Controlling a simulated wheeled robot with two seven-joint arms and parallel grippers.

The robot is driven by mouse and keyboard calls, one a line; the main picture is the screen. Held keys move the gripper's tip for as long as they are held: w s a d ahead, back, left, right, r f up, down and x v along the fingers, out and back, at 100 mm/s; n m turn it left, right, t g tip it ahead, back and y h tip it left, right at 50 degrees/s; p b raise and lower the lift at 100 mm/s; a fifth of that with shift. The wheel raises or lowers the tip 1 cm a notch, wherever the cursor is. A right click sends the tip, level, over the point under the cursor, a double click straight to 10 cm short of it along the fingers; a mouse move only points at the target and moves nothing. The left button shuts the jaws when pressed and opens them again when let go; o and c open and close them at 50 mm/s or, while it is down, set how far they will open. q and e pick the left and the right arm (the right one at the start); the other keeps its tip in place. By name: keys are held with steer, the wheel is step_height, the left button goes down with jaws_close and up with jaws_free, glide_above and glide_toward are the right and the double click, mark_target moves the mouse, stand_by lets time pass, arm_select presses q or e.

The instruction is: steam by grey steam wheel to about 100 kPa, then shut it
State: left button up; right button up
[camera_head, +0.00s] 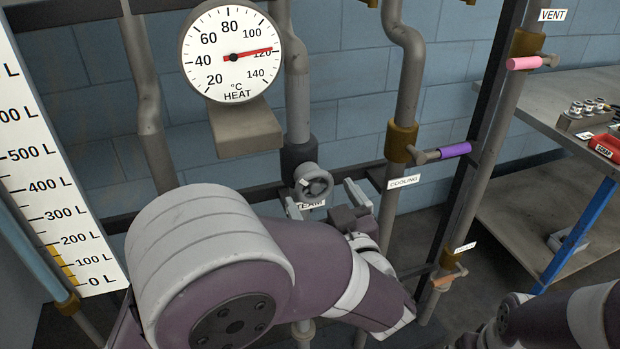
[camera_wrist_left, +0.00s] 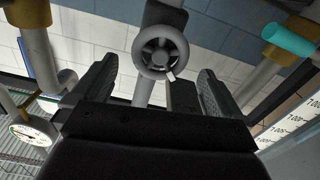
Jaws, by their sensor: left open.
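The grey steam wheel (camera_head: 313,182) sits on a vertical pipe above a partly covered STEAM label (camera_head: 311,204). My left gripper (camera_head: 325,199) is open, its fingers on either side below the wheel in the head view. In the left wrist view the steam wheel (camera_wrist_left: 160,52) lies between and beyond the open fingers of the left gripper (camera_wrist_left: 157,70); contact cannot be told. A small gauge (camera_wrist_left: 28,133) shows at the left there, its reading too small to make out. Of my right arm only links show at the lower right.
The heat dial (camera_head: 233,55) reads about 120 °C. A purple cooling handle (camera_head: 454,150), a pink vent handle (camera_head: 524,63) and an orange handle (camera_head: 449,279) stand right of the wheel. A level scale (camera_head: 45,180) is at left, a metal bench (camera_head: 560,100) at right.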

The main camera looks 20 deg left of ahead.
mark_target(310, 177)
arm_select(q)
steer(key=x, duration=0.7)
steer(key=c, duration=0.9)
